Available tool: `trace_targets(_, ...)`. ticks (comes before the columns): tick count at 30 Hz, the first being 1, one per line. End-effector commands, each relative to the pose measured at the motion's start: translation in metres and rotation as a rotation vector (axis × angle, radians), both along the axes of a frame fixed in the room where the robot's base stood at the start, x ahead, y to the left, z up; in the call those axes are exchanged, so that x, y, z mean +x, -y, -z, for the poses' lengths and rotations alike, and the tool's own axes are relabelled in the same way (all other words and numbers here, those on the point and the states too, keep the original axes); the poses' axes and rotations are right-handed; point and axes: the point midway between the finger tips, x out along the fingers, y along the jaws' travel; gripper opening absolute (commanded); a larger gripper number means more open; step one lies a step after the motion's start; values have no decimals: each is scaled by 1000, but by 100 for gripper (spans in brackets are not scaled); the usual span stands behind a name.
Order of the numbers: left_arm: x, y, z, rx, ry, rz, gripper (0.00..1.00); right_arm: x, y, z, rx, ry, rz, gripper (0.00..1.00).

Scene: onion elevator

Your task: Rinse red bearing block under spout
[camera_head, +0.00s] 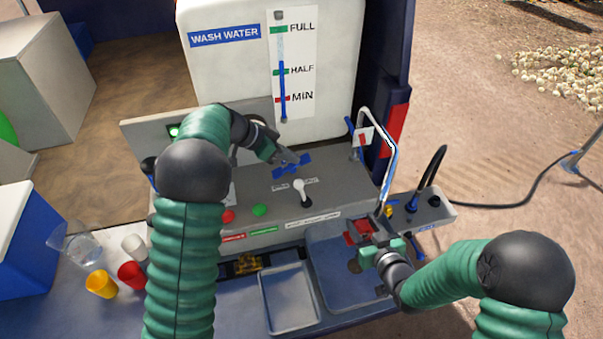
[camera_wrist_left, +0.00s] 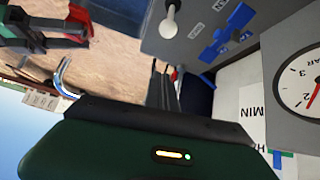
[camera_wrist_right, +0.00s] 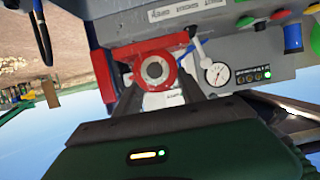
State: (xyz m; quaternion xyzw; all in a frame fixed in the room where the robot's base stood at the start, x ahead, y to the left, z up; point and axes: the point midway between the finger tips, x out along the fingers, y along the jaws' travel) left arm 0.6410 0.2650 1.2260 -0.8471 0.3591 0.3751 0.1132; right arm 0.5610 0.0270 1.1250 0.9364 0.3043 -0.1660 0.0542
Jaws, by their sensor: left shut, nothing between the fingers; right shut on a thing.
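The red bearing block (camera_wrist_right: 153,70) is held between the fingers of my right gripper (camera_wrist_right: 152,100); its round grey bore faces the right wrist camera. In the head view the red block (camera_head: 358,232) is over the sink basin (camera_head: 335,262), near the curved metal spout (camera_head: 391,150); I cannot tell whether water is running. My right gripper also shows in the head view (camera_head: 372,240). My left gripper (camera_head: 298,160) is shut and empty, close to a blue handle (camera_head: 292,165) on the grey panel. The blue handle also shows in the left wrist view (camera_wrist_left: 228,35).
A white lever (camera_head: 301,192) and red and green buttons (camera_head: 260,209) are on the panel. The wash water tank (camera_head: 240,80) stands behind. A metal tray (camera_head: 289,298) is left of the basin. Red (camera_head: 131,273) and yellow cups (camera_head: 101,284) stand at the left.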

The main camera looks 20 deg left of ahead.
Motion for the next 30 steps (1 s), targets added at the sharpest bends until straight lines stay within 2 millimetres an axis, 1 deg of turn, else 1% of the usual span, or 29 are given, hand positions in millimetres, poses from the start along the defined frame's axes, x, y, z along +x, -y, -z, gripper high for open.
trace_targets(2, 3, 2, 4, 7, -6, -1, 0, 1, -1, -1, 1, 3, 0, 0)
trace_targets(5, 10, 10, 16, 4, -7, -2, 0, 1, -1, -1, 2, 2, 0, 0)
trace_targets(16, 45, 52, 73, 1, -7, -1, 0, 1, 0, -1, 2, 2, 0, 0)
trace_targets(17, 43, 49, 74, 1, -7, -4, 0, 0, 0, -1, 1, 3, 0, 0)
trace_targets(18, 36, 42, 76, 0, -7, -7, 0, 0, 0, -1, 1, 3, 0, 0)
trace_targets(21, 26, 34, 82, 1, -5, -5, 0, 0, 0, -1, 1, 3, 0, 0)
trace_targets(25, 19, 28, 86, 1, -4, -3, 0, 0, 0, -1, 1, 3, 0, 0)
trace_targets(30, 18, 27, 88, 1, -4, -2, 0, 1, 0, -1, 1, 3, 0, 0)
